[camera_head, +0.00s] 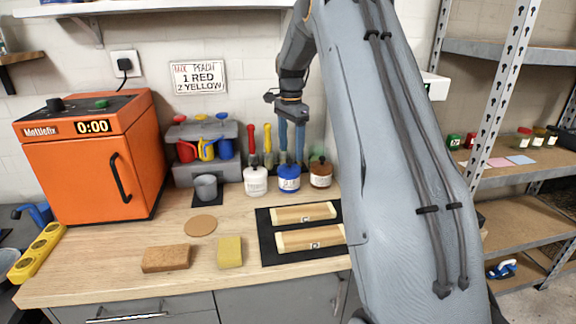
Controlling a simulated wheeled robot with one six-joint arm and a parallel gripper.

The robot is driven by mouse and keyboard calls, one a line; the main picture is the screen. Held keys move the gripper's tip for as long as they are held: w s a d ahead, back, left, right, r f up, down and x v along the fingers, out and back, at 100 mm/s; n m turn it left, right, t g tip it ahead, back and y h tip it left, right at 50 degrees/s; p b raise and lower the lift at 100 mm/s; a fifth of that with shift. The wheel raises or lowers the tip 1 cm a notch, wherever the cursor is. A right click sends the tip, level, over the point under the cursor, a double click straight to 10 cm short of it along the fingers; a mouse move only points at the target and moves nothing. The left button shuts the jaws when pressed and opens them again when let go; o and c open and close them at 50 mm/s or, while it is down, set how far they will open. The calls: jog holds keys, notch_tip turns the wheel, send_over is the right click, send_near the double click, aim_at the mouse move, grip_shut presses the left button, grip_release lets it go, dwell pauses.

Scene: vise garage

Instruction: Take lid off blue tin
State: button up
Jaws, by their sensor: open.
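The blue tin (289,184) stands upright on the workbench, between a white tin (255,184) and a brown jar (320,176). It has a pale label band, and a dark lid seems to sit on its top, though it is too small to see clearly. My gripper (291,158) points straight down above the blue tin. Its two long fingers are apart, one toward each side of the tin's top. Nothing is visible held between them. I cannot tell whether the fingertips touch the lid.
Red- and yellow-handled brushes (267,143) stand close behind the tins. A rack with coloured cups (205,150) and a grey cup (206,187) are to the left. A black mat (267,250) with wooden blocks lies in front. Bench space near the round cork mat (200,225) is partly clear.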

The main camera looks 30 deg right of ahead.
aim_at(289, 160)
jog(key=shift+a+f+p, duration=0.15)
jog(key=shift+f+p, duration=0.4)
jog(key=shift+f, duration=0.7)
jog(key=shift+a+f+p, duration=0.15)
jog(key=shift+f+p, duration=0.4)
jog(key=shift+f, duration=0.65)
